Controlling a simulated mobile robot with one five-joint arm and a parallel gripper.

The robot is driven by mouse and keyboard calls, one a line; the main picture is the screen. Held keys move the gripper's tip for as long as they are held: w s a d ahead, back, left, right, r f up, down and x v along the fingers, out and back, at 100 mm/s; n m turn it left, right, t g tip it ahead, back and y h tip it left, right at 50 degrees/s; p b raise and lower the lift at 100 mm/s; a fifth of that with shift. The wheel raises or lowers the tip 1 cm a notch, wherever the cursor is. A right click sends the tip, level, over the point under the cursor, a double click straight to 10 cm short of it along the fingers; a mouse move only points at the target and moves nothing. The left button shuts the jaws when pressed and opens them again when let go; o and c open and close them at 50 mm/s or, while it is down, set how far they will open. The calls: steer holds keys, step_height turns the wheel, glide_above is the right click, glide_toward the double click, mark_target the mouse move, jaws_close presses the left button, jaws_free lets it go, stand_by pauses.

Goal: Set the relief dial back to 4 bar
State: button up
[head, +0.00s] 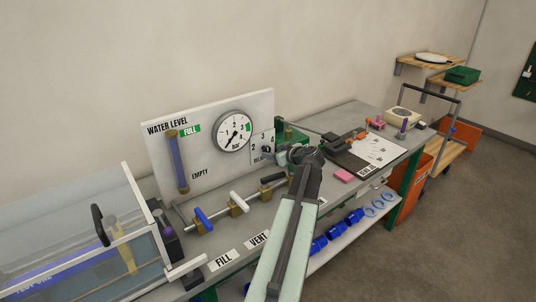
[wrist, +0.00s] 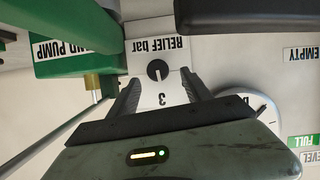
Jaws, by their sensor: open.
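The relief dial (wrist: 157,70) is a small dark round knob on a white plate, upside down in the wrist view, with "RELIEF bar" and a 3 beside it. A pale mark on the knob seems to point toward the 3, but it is too small to be sure. In the head view its plate (head: 255,148) shows 2, 3 and 4, and my gripper partly covers it. My gripper (wrist: 161,78) is open, one finger on each side of the knob in the picture, empty. I cannot tell whether the fingertips reach the knob's depth.
A pressure gauge (head: 234,131) is left of the dial on the white panel. A green hand pump (wrist: 75,35) stands close beside the dial. Valves with blue (head: 203,216), white and black handles line the bench below. A clear water tank (head: 85,245) is at the left.

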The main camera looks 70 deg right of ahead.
mark_target(268, 150)
steer(key=b+x, duration=0.1)
steer(key=x, duration=0.3)
steer(key=shift+w+d+f, duration=0.2)
steer(key=shift+d+f, duration=0.05)
steer(key=shift+d, duration=0.1)
